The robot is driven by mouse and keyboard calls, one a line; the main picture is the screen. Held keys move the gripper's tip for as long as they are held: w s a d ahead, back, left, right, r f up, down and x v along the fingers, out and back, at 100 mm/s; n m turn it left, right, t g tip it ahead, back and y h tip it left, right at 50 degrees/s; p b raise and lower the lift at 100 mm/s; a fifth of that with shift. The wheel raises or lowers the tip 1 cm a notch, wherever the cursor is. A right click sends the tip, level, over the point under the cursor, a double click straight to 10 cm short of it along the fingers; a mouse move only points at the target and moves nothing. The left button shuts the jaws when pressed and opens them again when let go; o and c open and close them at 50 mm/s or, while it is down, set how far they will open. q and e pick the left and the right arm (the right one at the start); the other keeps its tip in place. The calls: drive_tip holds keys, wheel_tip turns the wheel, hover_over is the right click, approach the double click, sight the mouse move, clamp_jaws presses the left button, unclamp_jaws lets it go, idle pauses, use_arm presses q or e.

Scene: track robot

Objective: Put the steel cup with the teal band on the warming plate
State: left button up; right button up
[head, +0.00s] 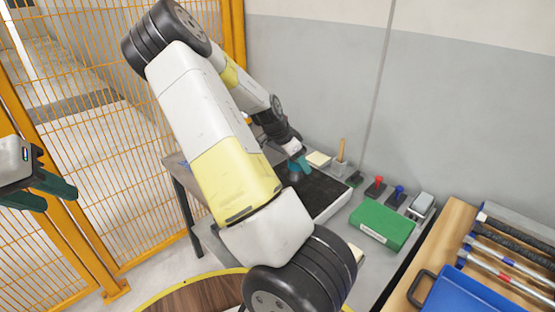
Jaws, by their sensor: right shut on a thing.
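My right gripper (298,165) is low over the far-left part of a dark tray (325,190) with a pale rim. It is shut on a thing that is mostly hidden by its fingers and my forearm. I cannot make out whether this is the steel cup with the teal band. No cup shows clearly elsewhere. I cannot pick out the warming plate for certain; my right arm covers much of the bench. My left gripper (42,192) is at the left edge, far from the bench, with its dark green fingers apart and empty.
Behind and right of the tray are a holder with a wooden stick (341,158), a red-handled stamp (376,187), a blue-handled stamp (397,196) and a green box (382,226). A wooden board with tools and a blue bin (475,292) are at right. Yellow mesh fencing (100,180) stands left.

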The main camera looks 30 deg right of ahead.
sight(301, 170)
drive_tip(key=shift+d+f, duration=0.15)
drive_tip(key=shift+f, duration=0.75)
drive_tip(key=shift+d+f, duration=0.1)
drive_tip(key=shift+f, duration=0.8)
drive_tip(key=shift+f, duration=0.1)
drive_tip(key=o, duration=1.4)
drive_tip(key=shift+c, duration=0.2)
